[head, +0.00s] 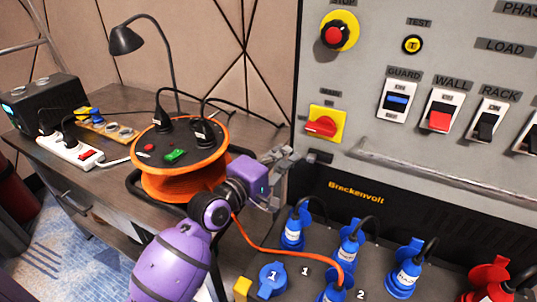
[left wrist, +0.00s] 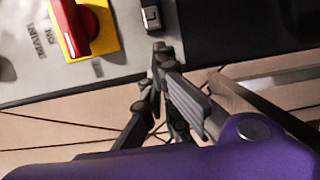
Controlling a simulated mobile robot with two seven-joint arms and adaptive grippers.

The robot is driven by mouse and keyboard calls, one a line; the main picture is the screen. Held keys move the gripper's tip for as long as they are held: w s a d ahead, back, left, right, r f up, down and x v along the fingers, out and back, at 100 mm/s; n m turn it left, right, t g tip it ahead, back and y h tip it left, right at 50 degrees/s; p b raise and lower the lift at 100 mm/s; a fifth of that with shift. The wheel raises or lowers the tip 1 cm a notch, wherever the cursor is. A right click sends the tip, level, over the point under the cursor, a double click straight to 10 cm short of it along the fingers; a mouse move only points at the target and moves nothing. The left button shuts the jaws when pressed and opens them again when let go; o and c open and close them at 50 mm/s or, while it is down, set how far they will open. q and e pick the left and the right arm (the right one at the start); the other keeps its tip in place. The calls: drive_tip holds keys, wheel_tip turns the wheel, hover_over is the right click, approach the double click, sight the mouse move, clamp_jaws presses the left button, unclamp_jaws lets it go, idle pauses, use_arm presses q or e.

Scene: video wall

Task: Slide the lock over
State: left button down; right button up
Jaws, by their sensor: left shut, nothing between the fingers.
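A small dark block with a lighter edge, which looks like the lock (head: 320,157), sits on the grey panel (head: 400,145) below the red-and-yellow main switch (head: 324,123). In the left wrist view the same block (left wrist: 151,15) is at the top, right of the red knob (left wrist: 80,28). My left gripper (head: 292,154) is just left of the block in the head view, at the panel's edge. Its fingers (left wrist: 161,55) are shut and empty, with the tips just short of the block; I cannot tell whether they touch it. My right gripper is not in view.
An orange cable reel (head: 168,185) stands on the desk (head: 80,130) behind my left arm. A grey rail (head: 440,181) crosses the panel at the right. Blue plugs (head: 293,230) and an orange cable (head: 285,250) lie below, in front of the panel.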

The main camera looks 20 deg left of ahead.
sight(310, 152)
use_arm(q)
drive_tip(key=shift+d, duration=0.5)
drive_tip(key=shift+s+d+p, duration=0.1)
drive_tip(key=shift+d+p, duration=0.25)
drive_tip(key=shift+p, duration=0.05)
drive_tip(key=d+p, duration=0.2)
drive_tip(key=d, duration=0.1)
drive_tip(key=shift+d+r, duration=0.15)
drive_tip(key=shift+d, duration=0.05)
drive_tip(key=shift+f, duration=0.2)
